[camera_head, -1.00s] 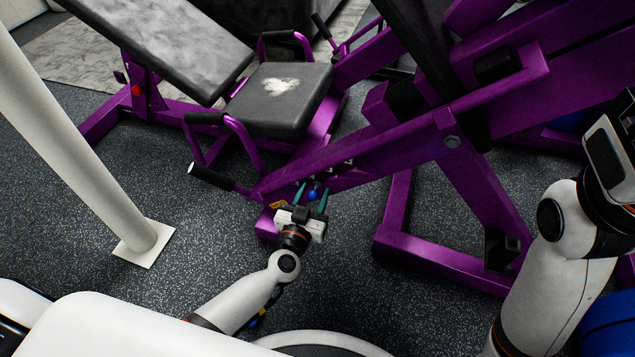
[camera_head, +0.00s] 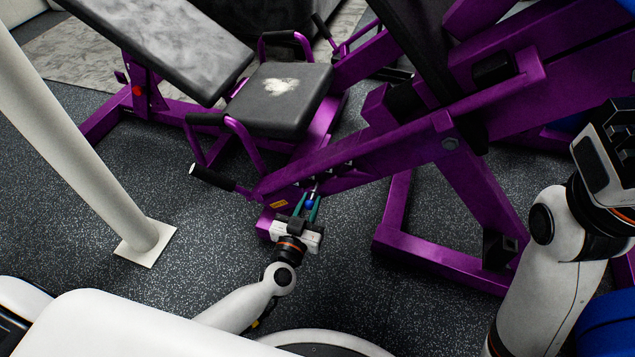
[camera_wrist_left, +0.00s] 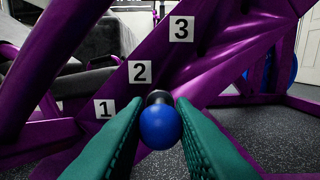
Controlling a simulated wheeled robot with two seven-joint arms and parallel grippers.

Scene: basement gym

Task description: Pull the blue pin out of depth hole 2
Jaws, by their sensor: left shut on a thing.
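The blue pin (camera_head: 309,203) shows as a round blue knob at the lower edge of the purple machine beam. In the left wrist view its knob (camera_wrist_left: 160,127) sits between the green fingers, with a black collar behind it close to the label 2 (camera_wrist_left: 140,72). My left gripper (camera_head: 306,207) is shut on the knob. A short light shaft seems to show between knob and beam; how deep the pin sits in the hole is hidden. My right gripper (camera_head: 603,150) is at the right edge, away from the pin, and its fingers cannot be made out.
Labels 1 (camera_wrist_left: 104,109) and 3 (camera_wrist_left: 181,29) flank label 2 on the beam (camera_head: 385,150). A purple foot frame (camera_head: 430,262) stands to the right. A padded seat (camera_head: 285,98) and a black handle (camera_head: 212,178) lie beyond. A white post (camera_head: 90,140) stands left. Floor between is open.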

